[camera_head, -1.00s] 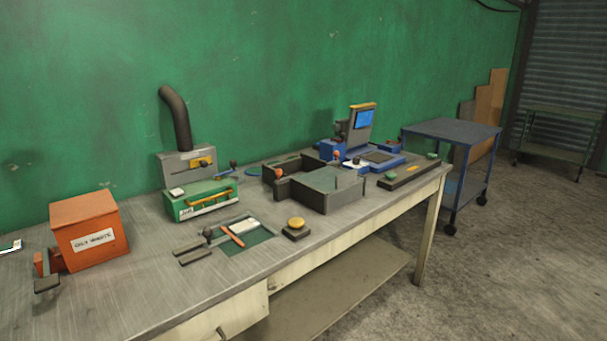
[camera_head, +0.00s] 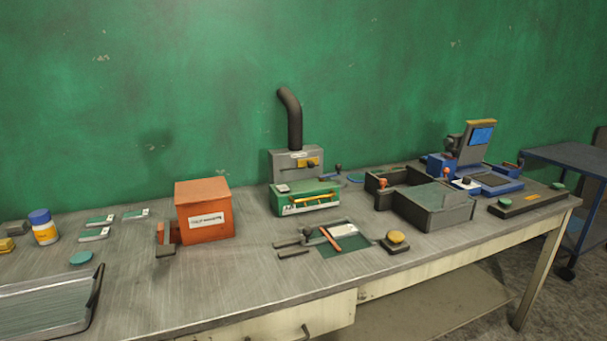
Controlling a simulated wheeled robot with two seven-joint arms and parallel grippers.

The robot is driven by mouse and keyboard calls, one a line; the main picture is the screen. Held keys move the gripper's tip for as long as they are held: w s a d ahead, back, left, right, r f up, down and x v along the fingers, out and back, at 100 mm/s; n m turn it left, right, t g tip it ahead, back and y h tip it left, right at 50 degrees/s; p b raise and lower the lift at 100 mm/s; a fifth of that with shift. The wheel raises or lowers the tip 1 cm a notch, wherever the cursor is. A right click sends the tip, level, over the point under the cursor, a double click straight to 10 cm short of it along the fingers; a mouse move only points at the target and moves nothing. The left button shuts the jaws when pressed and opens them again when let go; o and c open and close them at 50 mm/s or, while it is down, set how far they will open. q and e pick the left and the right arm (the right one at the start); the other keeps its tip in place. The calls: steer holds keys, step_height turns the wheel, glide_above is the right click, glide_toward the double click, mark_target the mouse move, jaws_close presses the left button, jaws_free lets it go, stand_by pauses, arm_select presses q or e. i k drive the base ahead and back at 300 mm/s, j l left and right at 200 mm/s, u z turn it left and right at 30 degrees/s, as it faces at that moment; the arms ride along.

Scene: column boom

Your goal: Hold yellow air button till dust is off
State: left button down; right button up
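A round yellow button (camera_head: 396,237) on a dark square base sits near the front edge of the bench, right of a green mat (camera_head: 352,244). It stands clear, with nothing on it. On the mat lie a white piece (camera_head: 338,230) and an orange-handled tool (camera_head: 330,239). A green and grey unit (camera_head: 305,197) with a black hose (camera_head: 291,118) stands behind the mat and carries a yellow part (camera_head: 307,162). I cannot make out dust on anything at this size. Neither of my grippers shows in the head view.
An orange box (camera_head: 204,210) stands left of the mat. A tray (camera_head: 45,305), a blue-capped bottle (camera_head: 42,227) and small green-and-white pieces lie farther left. A grey open box (camera_head: 432,206) and a blue device (camera_head: 487,182) stand right. Bare bench lies in front of the orange box.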

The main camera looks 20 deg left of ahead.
mark_target(396, 237)
steer(key=i+z, duration=0.2)
steer(key=i, duration=0.25)
steer(key=i+j+z, duration=0.15)
steer(key=i, duration=0.35)
